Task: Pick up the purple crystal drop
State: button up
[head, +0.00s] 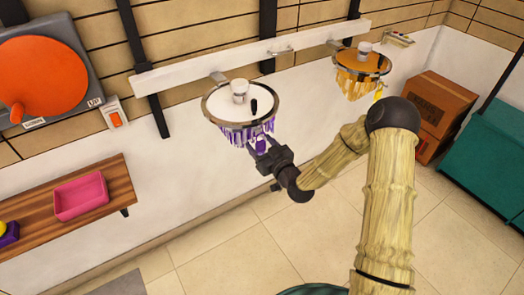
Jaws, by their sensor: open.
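A fringe of purple crystal drops (236,139) hangs below the rim of the left round wall fixture (222,106). One larger purple crystal drop (261,144) shows at the fringe's right end, by my gripper. My gripper (260,147) is open at the fixture's lower right, with its fingers on either side of this drop as seen from here. The picture is too small to tell whether they touch it. The gripper body hides part of the space behind it.
The left fixture's top carries a white cup (240,90) and a dark object (254,106). A second fixture with orange drops (360,80) hangs at right. A wooden shelf (110,217) with a pink tray (81,197) is at left. Cardboard boxes (440,107) stand at right.

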jog(key=shift+a, duration=0.1)
jog(key=c, duration=1.1)
jog(key=shift+r, duration=0.15)
jog(key=shift+r, duration=0.6)
jog(key=p+v, duration=0.6)
jog(key=v, duration=1.2)
jog(key=shift+w, duration=0.1)
